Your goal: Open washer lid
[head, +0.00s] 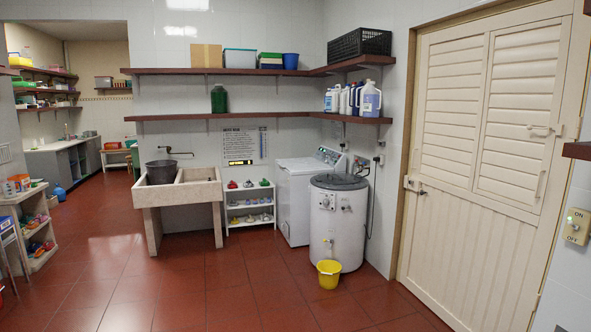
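A round white washer (337,232) stands in the corner, right of centre in the head view. Its dark grey round lid (339,181) lies flat on top and looks closed. A square white top-loading washer (294,203) stands just behind it to the left. The flat white top (298,166) of the square washer looks shut, and its control panel (328,156) rises at the back. The round washer hides part of the square one. My gripper and arm are not in view. Both washers are some distance away across the floor.
A yellow bucket (329,273) stands on the floor before the round washer. A stone sink (180,195) and a small white shoe rack (249,207) are to the left. A cream louvred door (480,160) is at right. The red tiled floor (215,285) in front is clear.

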